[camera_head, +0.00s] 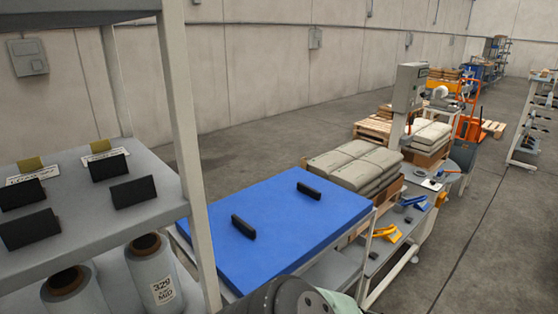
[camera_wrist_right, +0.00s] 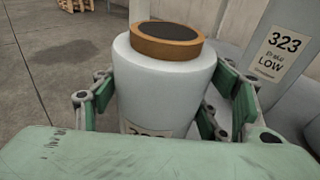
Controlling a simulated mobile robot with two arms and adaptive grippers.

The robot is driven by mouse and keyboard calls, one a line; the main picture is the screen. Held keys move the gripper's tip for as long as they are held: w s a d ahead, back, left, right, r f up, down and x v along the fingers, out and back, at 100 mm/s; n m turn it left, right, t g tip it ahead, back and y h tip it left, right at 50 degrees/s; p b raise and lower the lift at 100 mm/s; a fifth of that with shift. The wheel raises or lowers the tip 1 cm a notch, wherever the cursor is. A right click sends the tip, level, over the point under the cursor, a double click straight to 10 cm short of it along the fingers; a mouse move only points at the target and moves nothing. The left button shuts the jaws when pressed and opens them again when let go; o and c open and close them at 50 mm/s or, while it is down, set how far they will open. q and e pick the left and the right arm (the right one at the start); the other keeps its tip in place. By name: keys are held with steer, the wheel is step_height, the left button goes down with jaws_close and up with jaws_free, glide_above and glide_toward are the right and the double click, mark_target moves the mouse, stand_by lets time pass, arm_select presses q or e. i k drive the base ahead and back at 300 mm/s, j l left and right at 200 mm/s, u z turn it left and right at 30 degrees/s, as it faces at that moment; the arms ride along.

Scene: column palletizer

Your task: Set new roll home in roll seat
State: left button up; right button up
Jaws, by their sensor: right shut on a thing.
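In the right wrist view a pale grey-white roll (camera_wrist_right: 165,80) with a brown core rim and dark top stands upright between the fingers of my right gripper (camera_wrist_right: 167,100). The gripper is shut on it, with one green-padded finger on each side. The roll's lower part and most of its label are hidden behind the green gripper body. My left gripper is in neither view. I cannot make out the roll seat in either view.
In the head view, a shelf rack (camera_head: 185,130) holds other rolls, one marked 329 (camera_head: 152,272). A blue-topped table (camera_head: 290,215) carries two black blocks. A tool bench (camera_head: 385,255) stands beyond.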

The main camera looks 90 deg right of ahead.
mark_target(420, 173)
steer(key=z, duration=1.35)
steer(key=l+z, duration=0.55)
steer(key=z, duration=0.15)
steer(key=l+z, duration=0.25)
steer(key=z, duration=0.15)
steer(key=i+l+z, duration=0.25)
steer(key=l+z, duration=0.2)
steer(key=i+l+z, duration=1.05)
steer(key=i+z, duration=0.15)
steer(key=i, duration=0.2)
steer(key=i+l+z, duration=0.1)
steer(key=i+z, duration=0.25)
steer(key=i, duration=0.25)
steer(key=i+u, duration=0.1)
steer(key=i, duration=1.15)
steer(key=i+u, duration=0.65)
steer(key=u, duration=0.2)
steer(key=i+l+u, duration=0.15)
steer(key=i+u, duration=0.3)
steer(key=i+j+u, duration=0.1)
steer(key=i+u, duration=0.15)
steer(key=u, duration=0.2)
steer(key=i+u, duration=0.25)
steer(key=u, duration=0.15)
